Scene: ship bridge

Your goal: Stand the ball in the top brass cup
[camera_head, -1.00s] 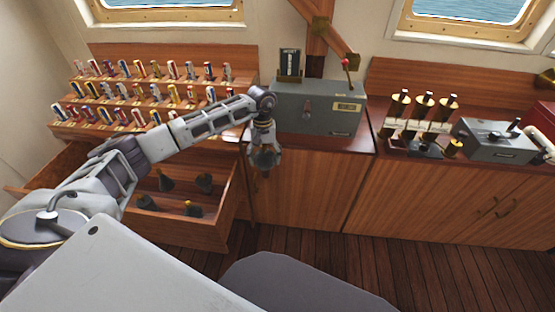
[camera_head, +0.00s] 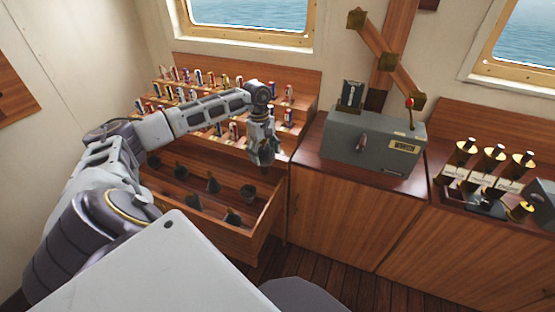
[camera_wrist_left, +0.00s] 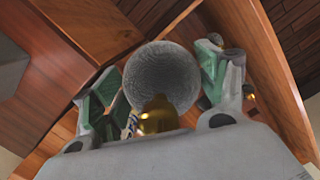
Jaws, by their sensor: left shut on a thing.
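A dark grey, rough round ball (camera_wrist_left: 160,75) with a brass part (camera_wrist_left: 158,116) shows between the fingers in the left wrist view. My left gripper (camera_head: 263,155) is shut on it, fingers pointing down, above the right end of the open drawer (camera_head: 232,232) in the head view. The ball is mostly hidden there by the fingers. A slanted wooden arm on the wall post carries brass cups; the top brass cup (camera_head: 357,18) is at its upper left end, well right of and above my gripper. My right gripper is not in view.
The drawer holds several dark shapes (camera_head: 213,183). A rack of coloured rolls (camera_head: 197,80) stands behind my left arm. A grey box (camera_head: 372,145) with a red-knobbed lever stands on the cabinet below the wooden arm. Brass-topped items (camera_head: 493,155) stand at right.

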